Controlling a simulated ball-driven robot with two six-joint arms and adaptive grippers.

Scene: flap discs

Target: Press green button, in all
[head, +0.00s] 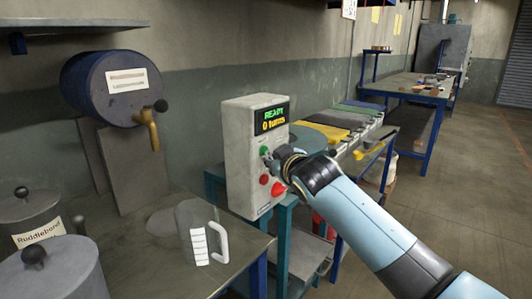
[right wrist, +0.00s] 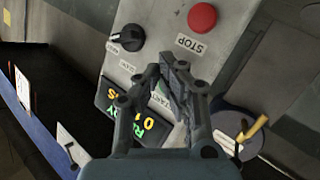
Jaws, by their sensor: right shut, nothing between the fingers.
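A pale grey control box (head: 240,150) stands upright on a blue-green stand. Its display (head: 271,118) reads "READY" and "0 turns". The green button (head: 264,149) shows below the display in the head view. My right gripper (head: 270,158) is shut and empty, its tips close to the box's front just below and right of the green button. I cannot tell whether the tips touch the panel. My left gripper is not in view.
A red stop button (right wrist: 202,17) and a black knob (right wrist: 127,38) sit on the same panel. A white-handled jug (head: 200,235), lidded pots (head: 55,270) and a blue drum (head: 95,88) with a brass tap are at the left. A blue-framed table (head: 405,90) stands farther back.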

